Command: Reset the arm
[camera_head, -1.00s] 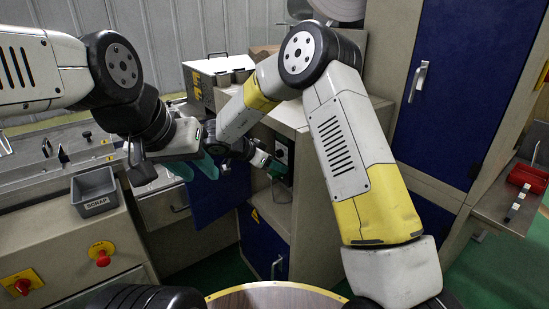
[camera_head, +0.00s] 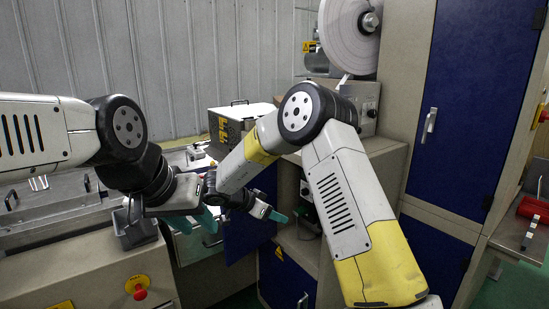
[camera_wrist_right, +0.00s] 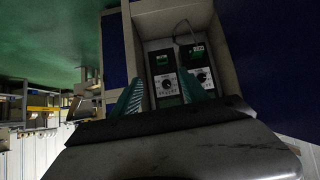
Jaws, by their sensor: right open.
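My right gripper (camera_head: 274,214) has teal fingers and sits just outside the open cabinet compartment, apart from the control units inside. In the right wrist view, the open right gripper (camera_wrist_right: 162,94) has its two ribbed teal fingers spread with nothing between them. Beyond them are a dark control unit (camera_wrist_right: 164,74) with a knob and a second one (camera_wrist_right: 198,66) beside it. My left gripper (camera_head: 196,222) is at the left, its teal fingers apart and empty, above the machine's front edge.
A blue cabinet door (camera_head: 249,226) stands open close to both grippers. A grey scrap bin (camera_head: 136,233) and a red button (camera_head: 140,294) are at lower left. A large white reel (camera_head: 346,35) stands at the back. A tall blue-doored cabinet (camera_head: 470,95) is at the right.

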